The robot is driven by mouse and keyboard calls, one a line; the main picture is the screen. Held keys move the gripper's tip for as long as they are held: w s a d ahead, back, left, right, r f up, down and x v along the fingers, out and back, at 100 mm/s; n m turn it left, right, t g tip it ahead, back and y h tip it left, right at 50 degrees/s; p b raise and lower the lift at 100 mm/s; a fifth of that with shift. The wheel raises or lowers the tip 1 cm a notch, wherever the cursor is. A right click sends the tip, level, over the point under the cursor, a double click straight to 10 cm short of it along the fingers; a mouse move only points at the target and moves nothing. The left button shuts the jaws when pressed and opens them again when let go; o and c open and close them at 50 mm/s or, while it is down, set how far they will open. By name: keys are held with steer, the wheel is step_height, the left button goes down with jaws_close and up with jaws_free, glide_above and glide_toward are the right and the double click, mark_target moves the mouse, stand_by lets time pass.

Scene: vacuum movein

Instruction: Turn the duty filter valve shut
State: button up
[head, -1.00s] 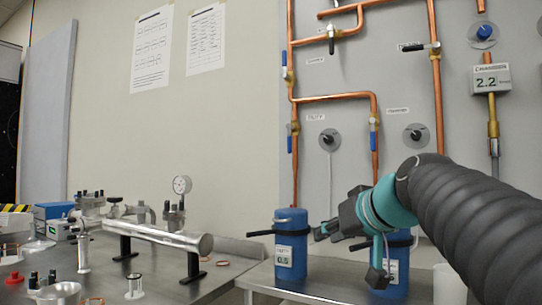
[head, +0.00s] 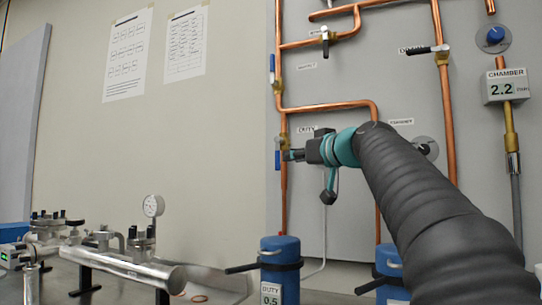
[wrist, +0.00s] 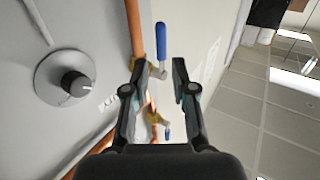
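The duty filter valve has a blue lever handle (head: 277,160) and a brass body (head: 283,142) on the left vertical copper pipe, beside the "DUTY" label. In the head view the lever hangs down, in line with the pipe. Contact between the fingers and the lever cannot be seen. The gripper holds nothing.
Another blue-handled valve (head: 272,67) sits higher on the same pipe. A regulator knob (wrist: 76,84) is on the panel close by. Blue duty canister (head: 280,268) stands below. The chamber display (head: 507,86) reads 2.2 at right.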

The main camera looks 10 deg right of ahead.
mark_target(279, 158)
steer(key=p+x, duration=0.2)
steer(key=x, duration=0.6)
steer(key=shift+a, duration=0.1)
jaws_close()
